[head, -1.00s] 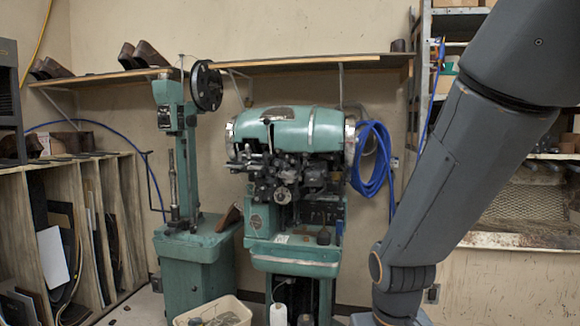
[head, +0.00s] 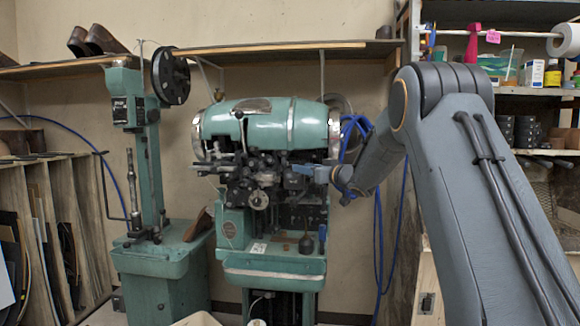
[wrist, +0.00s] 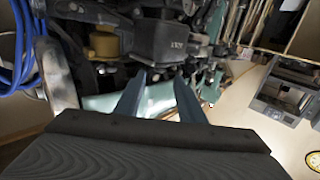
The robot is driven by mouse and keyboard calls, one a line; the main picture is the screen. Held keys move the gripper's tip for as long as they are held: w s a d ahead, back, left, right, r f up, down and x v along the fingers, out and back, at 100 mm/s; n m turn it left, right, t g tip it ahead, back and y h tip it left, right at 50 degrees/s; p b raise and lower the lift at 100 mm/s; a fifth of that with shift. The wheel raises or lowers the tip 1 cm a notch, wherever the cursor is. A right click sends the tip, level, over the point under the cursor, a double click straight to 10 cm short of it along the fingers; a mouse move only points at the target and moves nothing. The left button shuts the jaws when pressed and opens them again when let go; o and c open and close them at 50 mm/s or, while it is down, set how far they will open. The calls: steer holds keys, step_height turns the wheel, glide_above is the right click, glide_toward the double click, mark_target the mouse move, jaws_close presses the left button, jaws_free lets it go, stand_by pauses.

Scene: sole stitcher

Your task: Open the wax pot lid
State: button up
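The green stitching machine (head: 285,128) stands against the wall in the head view. A dark box with small pale lettering (wrist: 172,42), which looks like the wax pot, is in the wrist view just beyond my fingertips. Its top looks shut, but I cannot clearly make out the lid's edge. In the head view the pot is a small dark shape (head: 294,181) among the machine's front parts, hard to separate from them. My gripper (wrist: 160,78) is open, its two blue-grey fingers apart with nothing between them. In the head view my gripper (head: 300,168) reaches the machine's right front; contact cannot be told.
Dark metal mechanisms crowd around the pot, with a yellowish part (wrist: 104,42) beside it. Blue hose (head: 356,135) hangs on the machine's right, near my wrist. A green column machine (head: 150,175) stands to the left. A shelf (head: 270,50) runs above.

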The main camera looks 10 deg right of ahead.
steer(key=shift+p+x, duration=0.8)
steer(key=shift+x, duration=3.2)
jaws_close()
